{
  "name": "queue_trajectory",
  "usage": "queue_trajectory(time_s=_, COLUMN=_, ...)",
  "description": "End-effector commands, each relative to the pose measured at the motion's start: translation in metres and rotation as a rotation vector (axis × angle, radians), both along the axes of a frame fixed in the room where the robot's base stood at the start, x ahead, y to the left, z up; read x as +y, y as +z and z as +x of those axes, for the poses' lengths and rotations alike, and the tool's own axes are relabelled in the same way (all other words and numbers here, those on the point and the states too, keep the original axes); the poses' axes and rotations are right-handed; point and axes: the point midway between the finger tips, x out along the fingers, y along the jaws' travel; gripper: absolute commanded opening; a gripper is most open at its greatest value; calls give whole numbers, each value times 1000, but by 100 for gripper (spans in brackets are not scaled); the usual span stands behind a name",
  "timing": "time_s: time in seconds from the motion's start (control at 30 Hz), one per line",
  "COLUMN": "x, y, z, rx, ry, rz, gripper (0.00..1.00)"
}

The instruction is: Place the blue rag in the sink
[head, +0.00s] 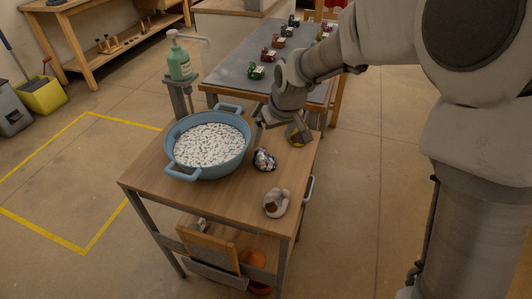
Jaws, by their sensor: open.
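A crumpled dark-blue and white cloth (265,160), which looks like the blue rag, lies on the wooden table just right of the basin. The sink appears to be the round blue basin (246,128) with several handles; it is full of white, speckled suds-like material. My gripper (268,120) is open above the back right of the table, beside the basin's rim and behind the blue rag. It appears empty and apart from the rag. Its fingertips are small and dark here.
A grey-yellow crumpled item (298,135) lies beside my gripper, and a white-brown cloth (276,202) lies at the front right of the wooden table (225,205). A green soap bottle (179,63) stands behind the basin. A grey table (285,75) with several small items is behind.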

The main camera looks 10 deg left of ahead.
Motion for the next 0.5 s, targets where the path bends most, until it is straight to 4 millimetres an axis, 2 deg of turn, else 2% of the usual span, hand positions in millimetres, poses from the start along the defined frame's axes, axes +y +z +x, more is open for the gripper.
queue_trajectory(time_s=0.03, x=3, y=-15, z=3, rx=4, ry=1, rz=-1, gripper=100)
queue_trajectory(time_s=0.3, x=14, y=-65, z=21, rx=2, ry=0, rz=-2, gripper=100)
queue_trajectory(time_s=0.5, x=18, y=-79, z=27, rx=0, ry=-1, rz=0, gripper=100)
